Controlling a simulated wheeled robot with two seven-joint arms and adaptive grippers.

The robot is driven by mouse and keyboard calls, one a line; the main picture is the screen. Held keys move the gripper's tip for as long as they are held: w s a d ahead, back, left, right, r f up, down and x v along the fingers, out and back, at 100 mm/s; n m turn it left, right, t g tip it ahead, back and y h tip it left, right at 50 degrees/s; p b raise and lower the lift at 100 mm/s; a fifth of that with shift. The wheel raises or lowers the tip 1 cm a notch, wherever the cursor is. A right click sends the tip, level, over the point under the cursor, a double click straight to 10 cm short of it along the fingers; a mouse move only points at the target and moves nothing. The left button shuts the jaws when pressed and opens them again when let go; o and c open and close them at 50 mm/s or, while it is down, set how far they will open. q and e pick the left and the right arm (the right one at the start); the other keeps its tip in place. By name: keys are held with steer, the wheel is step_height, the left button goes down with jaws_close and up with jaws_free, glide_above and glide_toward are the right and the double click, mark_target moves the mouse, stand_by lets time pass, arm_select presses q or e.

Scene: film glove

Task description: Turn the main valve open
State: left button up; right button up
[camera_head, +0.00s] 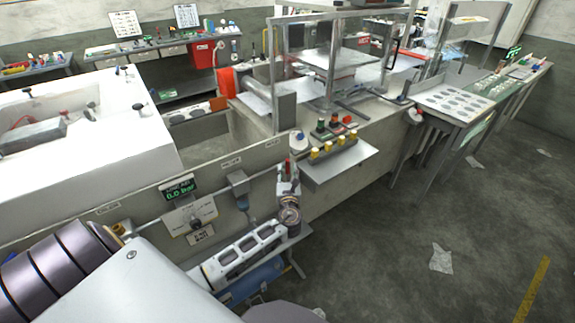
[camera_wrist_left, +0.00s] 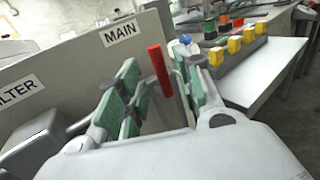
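The main valve's red handle (camera_wrist_left: 159,70) stands upright between the fingers of my left gripper (camera_wrist_left: 156,78) in the left wrist view. The green-padded fingers are open on either side of it; I see no clear grip on it. A MAIN label (camera_wrist_left: 121,30) is on the panel behind. In the head view the red handle (camera_head: 290,167) shows just above my left gripper (camera_head: 289,184), at the right end of the low panel. The valve body is hidden behind the gripper. My right gripper is not in view.
A display (camera_head: 180,189) on the panel reads 0.0 bar, above a dial plate (camera_head: 190,216). A grey filter unit (camera_head: 239,187) is left of the valve. A shelf (camera_head: 340,166) with a yellow-button block (camera_head: 333,148) is close on the right. Open floor lies right.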

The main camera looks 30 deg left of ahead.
mark_target(288, 166)
arm_select(q)
steer(key=shift+x, duration=2.15)
jaws_close()
